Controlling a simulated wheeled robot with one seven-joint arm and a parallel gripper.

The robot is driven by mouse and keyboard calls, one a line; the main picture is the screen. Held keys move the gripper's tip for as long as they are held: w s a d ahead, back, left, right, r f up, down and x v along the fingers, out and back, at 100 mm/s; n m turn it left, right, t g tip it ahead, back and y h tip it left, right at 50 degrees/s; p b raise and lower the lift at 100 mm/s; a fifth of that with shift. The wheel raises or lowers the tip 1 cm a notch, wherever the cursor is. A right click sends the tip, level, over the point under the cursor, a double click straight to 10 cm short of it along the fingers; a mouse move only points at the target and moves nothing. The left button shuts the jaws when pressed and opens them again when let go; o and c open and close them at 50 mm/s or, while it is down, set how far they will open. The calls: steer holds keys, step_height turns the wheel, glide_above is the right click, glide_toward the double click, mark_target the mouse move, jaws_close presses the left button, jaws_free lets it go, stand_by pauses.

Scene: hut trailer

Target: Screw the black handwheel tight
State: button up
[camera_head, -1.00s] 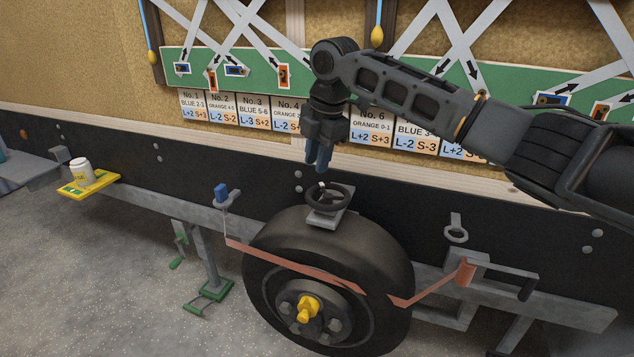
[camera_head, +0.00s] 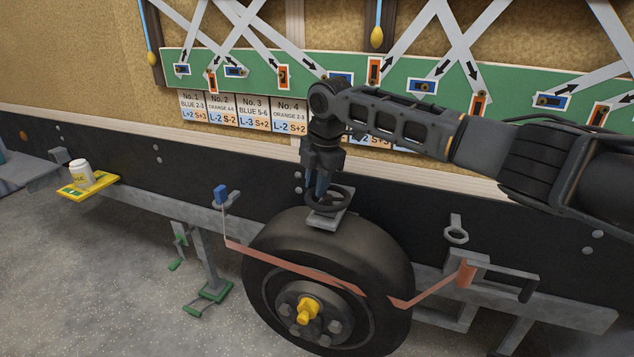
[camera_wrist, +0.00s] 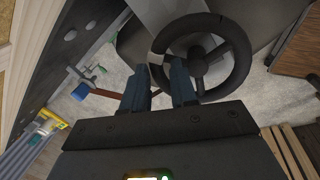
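My gripper (camera_head: 319,196) points down at the left part of the rim. In the wrist view my gripper's (camera_wrist: 156,72) two fingers are apart, one on each side of the rim's left part. A narrow gap shows between them. Whether they touch the rim is hard to tell.
The tyre (camera_head: 385,250) with a yellow hub cap (camera_head: 308,309) is directly below. A yellow tray (camera_head: 105,181) with a white jar (camera_head: 81,173) is further left.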

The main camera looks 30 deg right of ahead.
steer(key=shift+c, duration=0.3)
jaws_close()
steer(key=shift+r+m+p, duration=0.1)
steer(key=shift+m+p, duration=0.2)
